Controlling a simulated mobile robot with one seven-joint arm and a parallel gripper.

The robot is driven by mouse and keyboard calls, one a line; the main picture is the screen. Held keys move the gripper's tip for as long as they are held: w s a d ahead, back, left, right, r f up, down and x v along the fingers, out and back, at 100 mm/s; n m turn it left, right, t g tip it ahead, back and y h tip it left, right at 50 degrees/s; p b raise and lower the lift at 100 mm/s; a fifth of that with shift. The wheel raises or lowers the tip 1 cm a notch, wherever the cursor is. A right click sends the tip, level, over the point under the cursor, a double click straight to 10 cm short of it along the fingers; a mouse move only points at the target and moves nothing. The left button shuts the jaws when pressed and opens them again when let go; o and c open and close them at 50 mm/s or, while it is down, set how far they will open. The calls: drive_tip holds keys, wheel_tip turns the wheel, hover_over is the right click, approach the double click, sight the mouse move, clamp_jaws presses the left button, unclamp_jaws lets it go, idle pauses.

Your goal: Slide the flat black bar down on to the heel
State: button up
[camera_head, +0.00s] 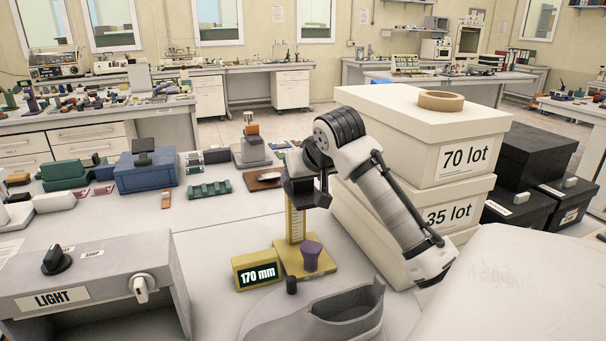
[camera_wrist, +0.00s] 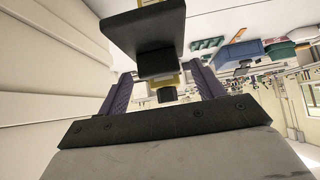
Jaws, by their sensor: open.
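The yellow height gauge (camera_head: 297,262) stands on the table with an upright ruler post and a display reading 170 mm. A small purple heel (camera_head: 311,255) stands upright on its base. My gripper (camera_head: 303,190) is high at the post, well above the heel, and hides much of the post's top. In the wrist view the flat black bar (camera_wrist: 140,32) shows beyond the fingers, with a dark block below it in the picture. My gripper (camera_wrist: 163,78) is open there, one finger on each side of that block. I cannot tell whether the fingers touch it.
White boxes (camera_head: 430,135), stacked, stand close on the right beside my arm. A grey LIGHT box (camera_head: 90,285) is at the left front. Several small items and a blue box (camera_head: 147,172) lie behind.

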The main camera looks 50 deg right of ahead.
drive_tip(key=shift+x, duration=0.8)
drive_tip(key=shift+c, duration=0.5)
drive_tip(key=c, duration=1.3)
drive_tip(key=shift+o, duration=0.2)
drive_tip(key=shift+w, duration=0.1)
